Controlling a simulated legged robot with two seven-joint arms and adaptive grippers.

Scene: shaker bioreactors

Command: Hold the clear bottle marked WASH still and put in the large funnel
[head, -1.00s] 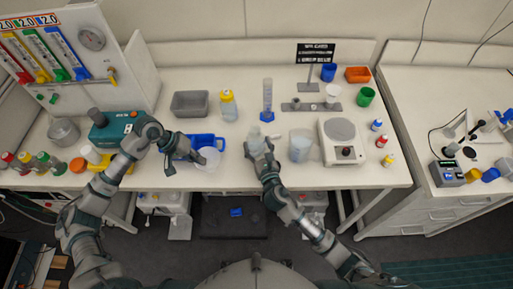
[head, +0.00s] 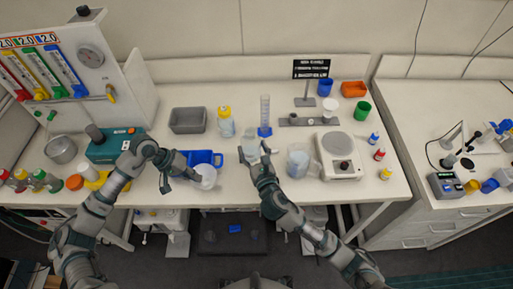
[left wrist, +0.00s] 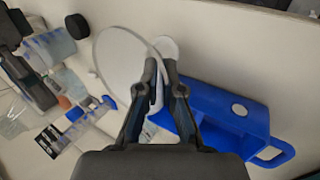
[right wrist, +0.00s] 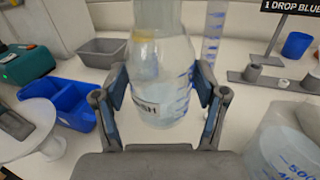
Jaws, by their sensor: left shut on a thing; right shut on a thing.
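The clear bottle marked WASH (right wrist: 165,82) is upright between the fingers of my right gripper (right wrist: 163,95), which is shut on its sides. In the head view the bottle (head: 251,149) is near the middle of the bench's front; I cannot tell whether it touches the bench. My left gripper (left wrist: 162,72) is shut on the large white funnel (left wrist: 122,62), holding it near the rim. In the head view the funnel (head: 206,178) is in front of the blue bin, left of the bottle and apart from it. Much of its stem is hidden.
A blue divided bin (head: 213,155) lies behind the funnel. A graduated cylinder (head: 265,112) and yellow-capped bottle (head: 226,125) stand behind the WASH bottle. A clear beaker (head: 299,160) and a balance (head: 340,158) are close on its right. A grey bin (head: 188,120) is further back.

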